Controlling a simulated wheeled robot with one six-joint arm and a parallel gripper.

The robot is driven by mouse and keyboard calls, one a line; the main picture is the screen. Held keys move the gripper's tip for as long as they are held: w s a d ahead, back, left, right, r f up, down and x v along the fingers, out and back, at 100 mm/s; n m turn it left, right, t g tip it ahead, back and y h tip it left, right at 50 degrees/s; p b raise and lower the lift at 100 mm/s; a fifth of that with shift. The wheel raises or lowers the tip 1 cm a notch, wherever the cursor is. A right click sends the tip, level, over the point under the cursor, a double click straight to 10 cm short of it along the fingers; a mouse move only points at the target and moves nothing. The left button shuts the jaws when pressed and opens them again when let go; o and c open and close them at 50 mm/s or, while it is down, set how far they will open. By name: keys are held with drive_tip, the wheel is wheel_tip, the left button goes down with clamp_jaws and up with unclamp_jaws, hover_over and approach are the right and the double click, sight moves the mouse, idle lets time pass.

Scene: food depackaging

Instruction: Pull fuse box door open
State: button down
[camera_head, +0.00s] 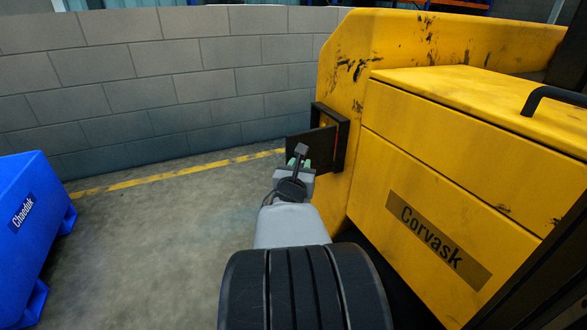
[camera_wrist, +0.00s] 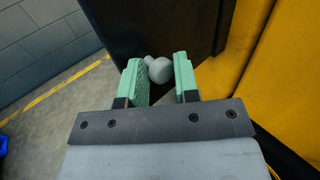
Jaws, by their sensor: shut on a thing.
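The dark fuse box (camera_head: 343,128) is mounted on the end of the yellow machine in the head view. Its dark door (camera_head: 322,143) stands partly open, angled out to the left, with a bit of yellow and red showing at the box. In the wrist view the door (camera_wrist: 150,28) fills the top middle. My gripper (camera_wrist: 158,60) has its green fingers on either side of a rounded grey knob (camera_wrist: 159,70) on the door, and is shut on it. In the head view my gripper (camera_head: 299,162) is at the door, its fingers partly hidden.
The yellow machine (camera_head: 430,160), labelled Corvask, stands close on the right. A blue container (camera_head: 35,225) is at the far left. A grey block wall (camera_head: 150,80) runs behind, with a yellow floor line (camera_head: 150,181) before it. The floor between is clear.

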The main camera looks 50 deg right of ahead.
drive_tip(key=shift+s+d+r, duration=0.35)
drive_tip(key=shift+s+r, duration=0.05)
drive_tip(key=c, duration=1.2)
unclamp_jaws()
drive_tip(key=shift+d+m, duration=0.1)
drive_tip(key=shift+m, duration=0.2)
drive_tip(key=shift+c, duration=0.2)
drive_tip(key=o, duration=0.3)
drive_tip(key=shift+s+d+f+g, duration=0.1)
drive_tip(key=shift+d+f+g, duration=0.15)
drive_tip(key=shift+d+g, duration=0.05)
drive_tip(key=shift+o, duration=0.2)
drive_tip(key=shift+a, duration=0.15)
drive_tip(key=shift+a, duration=0.15)
